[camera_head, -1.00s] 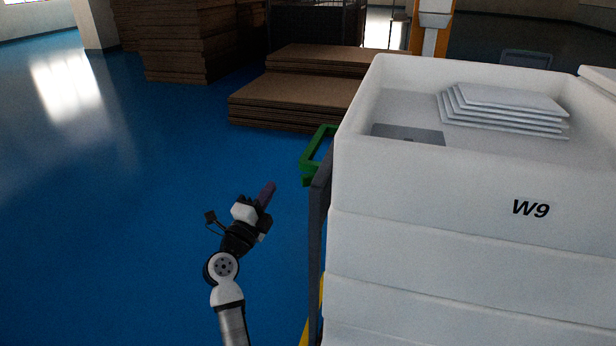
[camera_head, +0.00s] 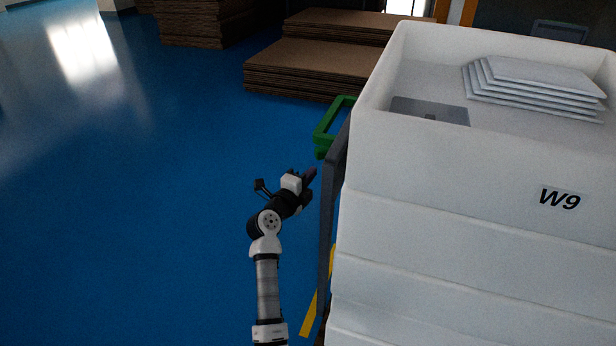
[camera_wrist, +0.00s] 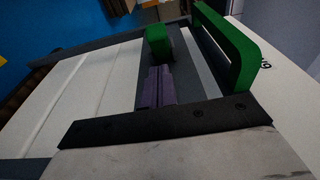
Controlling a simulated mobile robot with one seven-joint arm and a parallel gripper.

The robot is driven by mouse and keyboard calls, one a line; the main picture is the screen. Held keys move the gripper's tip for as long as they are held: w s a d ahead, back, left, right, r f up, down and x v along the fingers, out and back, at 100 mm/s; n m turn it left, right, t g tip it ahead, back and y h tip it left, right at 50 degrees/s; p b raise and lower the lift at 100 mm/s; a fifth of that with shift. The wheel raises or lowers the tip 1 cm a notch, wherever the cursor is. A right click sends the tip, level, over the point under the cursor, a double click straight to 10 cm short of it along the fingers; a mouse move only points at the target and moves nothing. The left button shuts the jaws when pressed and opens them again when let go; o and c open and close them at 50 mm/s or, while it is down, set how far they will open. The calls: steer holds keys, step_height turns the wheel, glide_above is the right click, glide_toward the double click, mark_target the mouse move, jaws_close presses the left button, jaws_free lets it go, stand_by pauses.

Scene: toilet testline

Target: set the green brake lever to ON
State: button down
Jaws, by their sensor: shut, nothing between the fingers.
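A green loop-shaped part (camera_head: 332,128) sticks out from the far left side of the white bin cart in the head view. In the wrist view a long green bar (camera_wrist: 228,48) runs at the upper right, and a short green block (camera_wrist: 158,42) stands left of it. I cannot tell which of these is the brake lever, and no ON mark is readable. My gripper (camera_head: 311,173) is shut and empty, left of the cart's dark post and nearer than the green loop. In the wrist view its purple fingers (camera_wrist: 155,88) point toward the short green block; contact cannot be told.
The white bin (camera_head: 450,170), marked W9, fills the right side and holds a stack of pale sheets (camera_head: 535,85). A dark post (camera_head: 335,185) runs along its left edge. Brown board stacks (camera_head: 310,68) lie behind. Blue floor (camera_head: 130,200) on the left is clear.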

steer(key=x, duration=0.6)
steer(key=shift+w, duration=0.3)
